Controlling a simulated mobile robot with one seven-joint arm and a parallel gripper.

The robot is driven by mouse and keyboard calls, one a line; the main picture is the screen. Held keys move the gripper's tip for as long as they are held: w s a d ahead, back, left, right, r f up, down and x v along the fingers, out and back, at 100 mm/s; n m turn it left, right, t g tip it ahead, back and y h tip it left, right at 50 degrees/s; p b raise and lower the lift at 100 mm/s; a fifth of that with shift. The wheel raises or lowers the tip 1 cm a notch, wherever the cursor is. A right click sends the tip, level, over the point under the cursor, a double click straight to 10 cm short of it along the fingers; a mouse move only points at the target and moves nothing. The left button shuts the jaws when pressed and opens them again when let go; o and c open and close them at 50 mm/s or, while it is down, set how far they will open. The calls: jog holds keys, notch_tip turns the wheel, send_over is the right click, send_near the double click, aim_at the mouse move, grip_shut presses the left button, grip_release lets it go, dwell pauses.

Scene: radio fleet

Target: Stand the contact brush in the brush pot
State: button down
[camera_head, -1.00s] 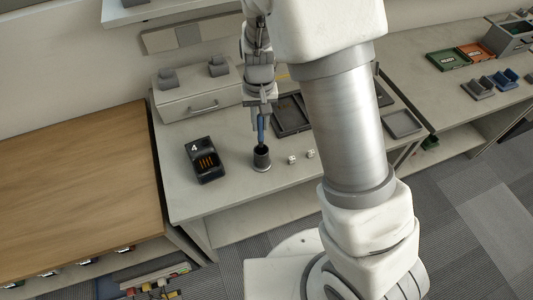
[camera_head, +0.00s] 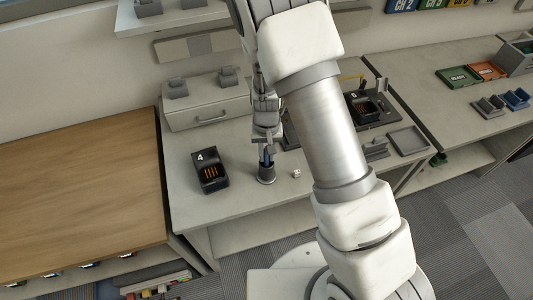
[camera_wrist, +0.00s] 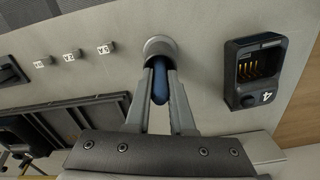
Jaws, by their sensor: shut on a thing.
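The contact brush (camera_wrist: 159,80) is a blue-handled stick. My gripper (camera_head: 266,145) is shut on it, and my gripper's fingers (camera_wrist: 160,85) sit either side of the handle in the wrist view. The brush pot (camera_head: 266,174) is a small grey cylinder on the grey bench. The brush points down into its mouth, and only a short blue length (camera_head: 266,157) shows above the rim. The pot also shows in the wrist view (camera_wrist: 159,43), at the far end of the handle. The brush's lower end is hidden in the pot, so I cannot tell whether it touches bottom.
A black charger marked 4 (camera_head: 210,172) stands left of the pot. Small white labelled cubes (camera_wrist: 70,55) lie on the other side. A drawer box (camera_head: 206,104) stands behind. Dark trays and another black charger (camera_head: 363,107) are to the right, partly behind my arm.

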jog(key=shift+f, duration=0.1)
jog(key=shift+f, duration=0.15)
jog(key=c, duration=0.8)
grip_release()
jog(key=shift+o, duration=0.2)
notch_tip(320, 180, up, 13)
jog(key=shift+f, duration=0.1)
jog(key=s+d+r+t, duration=0.2)
jog(key=s+d+r, duration=0.4)
jog(key=s+r, duration=0.3)
jog(key=s+d+r+t, duration=0.3)
jog(key=s+d+r, duration=0.3)
jog(key=s+r, duration=0.3)
notch_tip(320, 180, up, 4)
jog(key=shift+s+d+f+t, duration=0.2)
jog(key=shift+s+t, duration=0.1)
jog(key=shift+s, duration=0.1)
